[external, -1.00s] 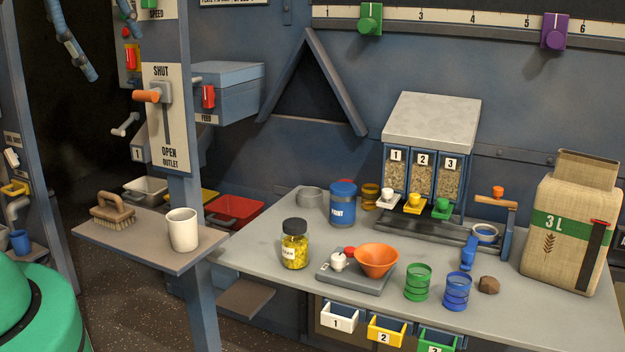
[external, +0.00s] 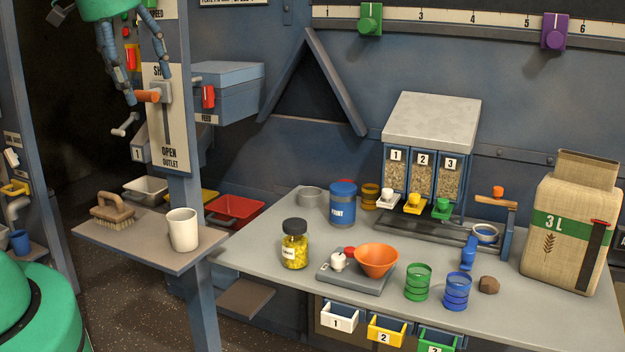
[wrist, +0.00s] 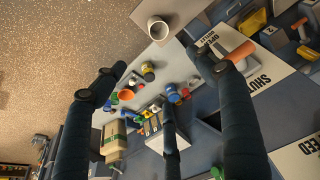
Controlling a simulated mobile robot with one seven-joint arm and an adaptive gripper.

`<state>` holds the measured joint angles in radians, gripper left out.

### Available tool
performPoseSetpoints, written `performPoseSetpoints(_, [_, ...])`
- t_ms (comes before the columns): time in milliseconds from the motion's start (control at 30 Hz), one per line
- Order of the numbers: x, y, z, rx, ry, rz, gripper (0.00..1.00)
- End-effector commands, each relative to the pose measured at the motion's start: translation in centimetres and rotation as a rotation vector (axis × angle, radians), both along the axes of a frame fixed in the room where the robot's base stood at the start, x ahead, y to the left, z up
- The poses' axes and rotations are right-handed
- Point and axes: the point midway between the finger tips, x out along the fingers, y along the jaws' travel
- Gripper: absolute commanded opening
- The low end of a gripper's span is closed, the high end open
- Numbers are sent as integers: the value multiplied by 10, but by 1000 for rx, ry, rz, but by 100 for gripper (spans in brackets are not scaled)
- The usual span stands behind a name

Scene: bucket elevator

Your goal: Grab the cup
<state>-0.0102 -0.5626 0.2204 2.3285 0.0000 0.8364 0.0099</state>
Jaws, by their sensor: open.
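A white cup (external: 183,230) stands upright on a small brown-grey shelf (external: 130,243) at the left of the external view. It also shows near the top of the wrist view (wrist: 158,28), its dark opening visible. My gripper (external: 148,88) is at the upper left of the external view, fingers pointing down, well above the shelf and in front of the outlet panel. Its dark fingers are spread open and empty in the wrist view (wrist: 163,75). The cup is beyond the fingertips, apart from them.
A brush (external: 113,211) lies left of the cup on the same shelf. A blue post (external: 190,150) with an orange-handled lever (external: 147,95) rises beside the shelf. A grey workbench (external: 250,246) holding jars, a scale and a sack stands to the right.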

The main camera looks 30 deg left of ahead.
Motion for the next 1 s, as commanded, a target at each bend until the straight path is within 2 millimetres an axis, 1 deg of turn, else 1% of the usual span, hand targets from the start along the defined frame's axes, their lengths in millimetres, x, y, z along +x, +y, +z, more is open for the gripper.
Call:
performPoseSetpoints(33, [11,1,-16,0,34,0,72])
performPoseSetpoints(100, [24,2,-34,0,70,0,72])
performPoseSetpoints(167, [35,3,-51,0,100,0,72])
performPoseSetpoints(267, [52,4,-82,0,151,0,72])
performPoseSetpoints(300, [58,5,-95,0,171,1,72])
performPoseSetpoints(500, [78,7,-158,-2,260,0,72])
performPoseSetpoints(600, [83,8,-181,-2,291,0,72])
performPoseSetpoints(700, [85,9,-196,-3,309,0,72])
performPoseSetpoints(800, [86,9,-204,-3,318,0,72])
performPoseSetpoints(1000, [86,9,-205,-3,319,0,72])
